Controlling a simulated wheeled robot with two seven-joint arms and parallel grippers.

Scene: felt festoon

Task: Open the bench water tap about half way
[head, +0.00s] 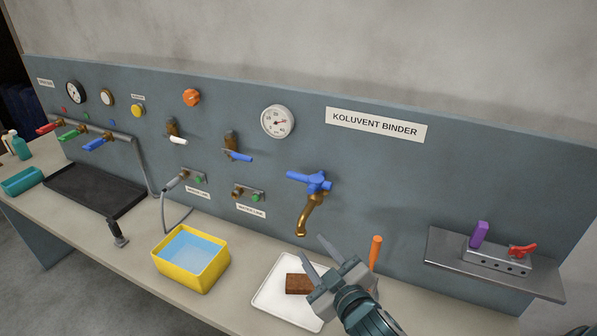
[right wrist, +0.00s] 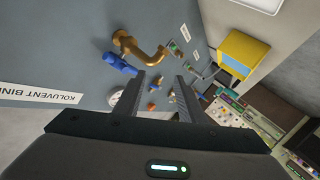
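My right gripper (head: 318,256) is in front of and below the spout, apart from the tap. Its two fingers (right wrist: 158,83) are spread with nothing between them. My left gripper is not in view.
A white tray (head: 265,299) with a brown block (head: 298,284) lies beside the right gripper. A yellow water basin (head: 207,273) stands left of it. An orange upright handle (head: 376,251) and a metal shelf (head: 445,266) are to the right. Other blue-levered valves (head: 238,156) are left of the tap.

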